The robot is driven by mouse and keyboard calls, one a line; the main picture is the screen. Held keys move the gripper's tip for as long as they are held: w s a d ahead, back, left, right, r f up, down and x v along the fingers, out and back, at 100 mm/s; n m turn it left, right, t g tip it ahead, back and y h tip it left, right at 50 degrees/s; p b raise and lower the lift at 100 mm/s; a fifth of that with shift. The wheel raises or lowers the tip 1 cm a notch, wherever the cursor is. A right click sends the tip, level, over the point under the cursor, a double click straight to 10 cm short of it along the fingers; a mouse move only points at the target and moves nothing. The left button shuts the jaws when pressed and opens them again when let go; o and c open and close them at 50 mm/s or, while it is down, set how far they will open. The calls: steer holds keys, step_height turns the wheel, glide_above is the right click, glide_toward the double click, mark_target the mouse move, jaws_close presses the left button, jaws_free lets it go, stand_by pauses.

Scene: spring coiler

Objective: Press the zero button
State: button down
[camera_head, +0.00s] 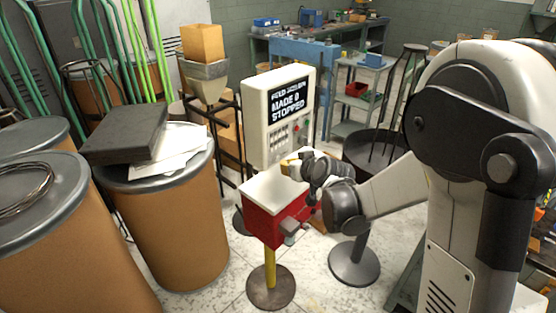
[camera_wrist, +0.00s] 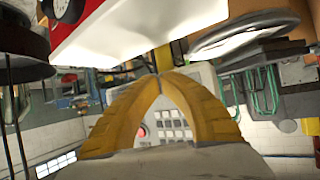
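The control panel (camera_head: 258,128) is a pale upright box with a dark display reading "MADE 0" and "STOPPED". Below the display it has a block of small keys (camera_head: 278,143) and a few coloured buttons. The keys (camera_wrist: 172,125) and a red button (camera_wrist: 142,131) also show between my fingers in the wrist view. I cannot tell which button is the zero button; labels are too small. My gripper (camera_wrist: 158,77) has yellow fingers whose tips meet, with nothing seen between them. In the head view my gripper (camera_head: 288,169) is in front of the panel's lower part, above the red-and-white box.
A red box with a white top (camera_head: 262,194) stands on a yellow post just below my gripper. Brown drums (camera_head: 172,227) fill the left. A dark round stand (camera_head: 354,263) is beside the post. A blue workbench (camera_head: 303,52) is behind.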

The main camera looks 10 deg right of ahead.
steer(key=s+d, duration=0.1)
steer(key=s, duration=0.1)
steer(key=s+d, duration=0.2)
stand_by(0.6)
stand_by(0.5)
steer(key=s+a+r+m+g+h, duration=0.1)
steer(key=s+r+g, duration=0.1)
steer(key=s, duration=1.2)
steer(key=s+a+r+m+g+h, duration=0.1)
steer(key=s+r+g, duration=0.1)
steer(key=s, duration=1.2)
steer(key=shift+s+r+g+h, duration=0.3)
steer(key=shift+s+r+g, duration=0.05)
steer(key=shift+g, duration=0.15)
